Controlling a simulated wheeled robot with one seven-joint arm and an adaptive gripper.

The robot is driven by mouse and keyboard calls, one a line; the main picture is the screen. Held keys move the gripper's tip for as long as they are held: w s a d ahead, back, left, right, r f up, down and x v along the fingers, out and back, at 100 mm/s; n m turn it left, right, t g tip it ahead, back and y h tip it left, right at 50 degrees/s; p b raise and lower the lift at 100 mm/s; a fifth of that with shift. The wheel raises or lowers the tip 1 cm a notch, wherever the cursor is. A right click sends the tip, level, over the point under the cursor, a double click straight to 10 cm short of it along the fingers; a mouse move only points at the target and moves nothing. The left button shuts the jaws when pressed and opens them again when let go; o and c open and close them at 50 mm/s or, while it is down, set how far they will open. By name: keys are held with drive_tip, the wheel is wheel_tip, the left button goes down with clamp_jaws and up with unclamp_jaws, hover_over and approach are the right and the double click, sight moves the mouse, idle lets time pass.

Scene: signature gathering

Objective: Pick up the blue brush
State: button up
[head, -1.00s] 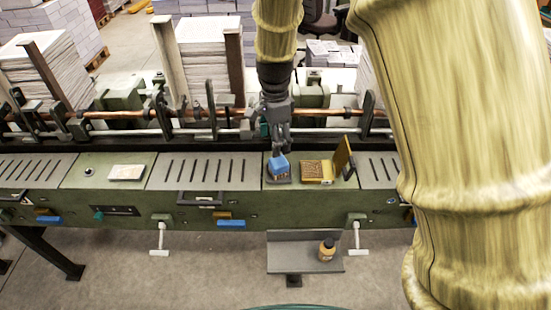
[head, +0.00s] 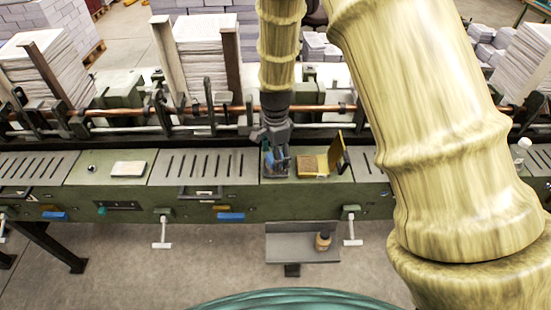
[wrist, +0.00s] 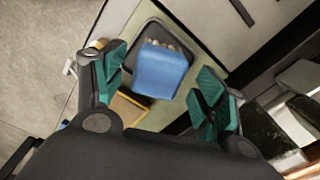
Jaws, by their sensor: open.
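The blue brush (wrist: 160,71) sits on a dark tray (wrist: 150,33) on the green machine's top. In the wrist view it lies between the two teal-padded fingers of my gripper (wrist: 162,90), which are spread apart with gaps on both sides. In the head view my gripper (head: 275,160) points down over the brush, and only a bit of blue (head: 283,166) shows behind the fingers. The gripper is open and holds nothing.
An open yellow-brown box (head: 312,165) with a raised lid stands just right of the brush. A pale block (head: 129,169) lies further left on the machine. A copper-coloured rod (head: 180,111) and upright brackets run behind.

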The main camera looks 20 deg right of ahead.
drive_tip(key=shift+s+f+p, duration=0.2)
drive_tip(key=shift+f+p, duration=0.1)
drive_tip(key=shift+f, duration=0.6)
drive_tip(key=shift+w+f, duration=0.1)
drive_tip(key=shift+f, duration=0.1)
drive_tip(key=shift+c, duration=0.2)
drive_tip(key=c, duration=1.2)
drive_tip(key=shift+o, duration=0.2)
drive_tip(key=shift+r, duration=0.15)
